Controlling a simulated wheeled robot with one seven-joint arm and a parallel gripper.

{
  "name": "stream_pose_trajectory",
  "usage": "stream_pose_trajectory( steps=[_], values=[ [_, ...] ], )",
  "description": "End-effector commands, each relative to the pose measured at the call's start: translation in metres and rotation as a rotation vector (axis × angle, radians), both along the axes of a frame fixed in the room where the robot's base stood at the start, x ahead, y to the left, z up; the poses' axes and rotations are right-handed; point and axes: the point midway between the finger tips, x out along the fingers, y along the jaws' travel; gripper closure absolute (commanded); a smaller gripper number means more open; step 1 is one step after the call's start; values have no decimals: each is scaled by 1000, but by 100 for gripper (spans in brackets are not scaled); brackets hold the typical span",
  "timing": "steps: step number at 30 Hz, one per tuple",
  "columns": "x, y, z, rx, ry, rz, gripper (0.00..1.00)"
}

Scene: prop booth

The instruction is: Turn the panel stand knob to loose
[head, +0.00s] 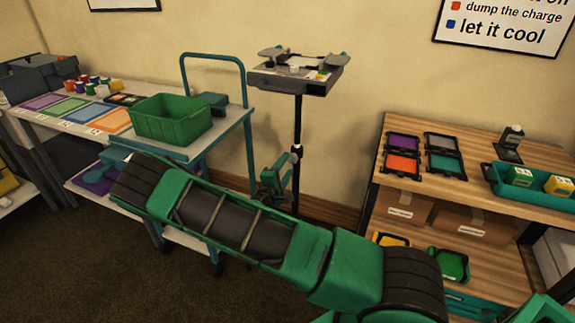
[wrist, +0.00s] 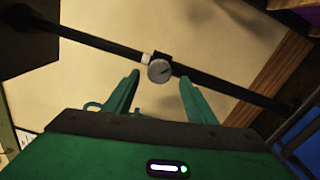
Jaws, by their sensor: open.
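The panel stand has a thin black pole (head: 297,122) that rises from behind my arm to a grey tray top (head: 298,72). In the wrist view the pole (wrist: 215,82) runs slantwise across the picture. A round grey knob (wrist: 160,71) with a dark mark sits on the pole beside a pale collar. My gripper (wrist: 160,78) is open, its two green fingers pointing toward the pole, one on each side of the knob in the picture. The gap to the knob is hard to judge. In the head view my gripper (head: 274,178) is low beside the pole, partly hidden.
A teal cart (head: 190,150) with a green bin (head: 171,118) stands left of the stand. A wooden shelf unit (head: 460,188) with small trays and boxes is on the right. The wall (head: 350,110) is close behind the pole.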

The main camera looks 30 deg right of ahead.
Motion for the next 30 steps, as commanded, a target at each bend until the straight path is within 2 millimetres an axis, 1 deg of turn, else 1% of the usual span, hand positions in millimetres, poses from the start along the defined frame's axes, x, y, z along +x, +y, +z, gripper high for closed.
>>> stream_pose_trajectory(
  steps=[1, 6, 12, 18, 30],
  values=[
    [-6, 10, -1, 1, 3, 4, 49],
    [-25, 35, -1, 2, 3, 5, 49],
    [-40, 55, -2, 3, 2, 3, 49],
    [-45, 60, -2, 3, 2, 2, 49],
    [-45, 60, -1, 2, 2, 3, 49]
  ],
)
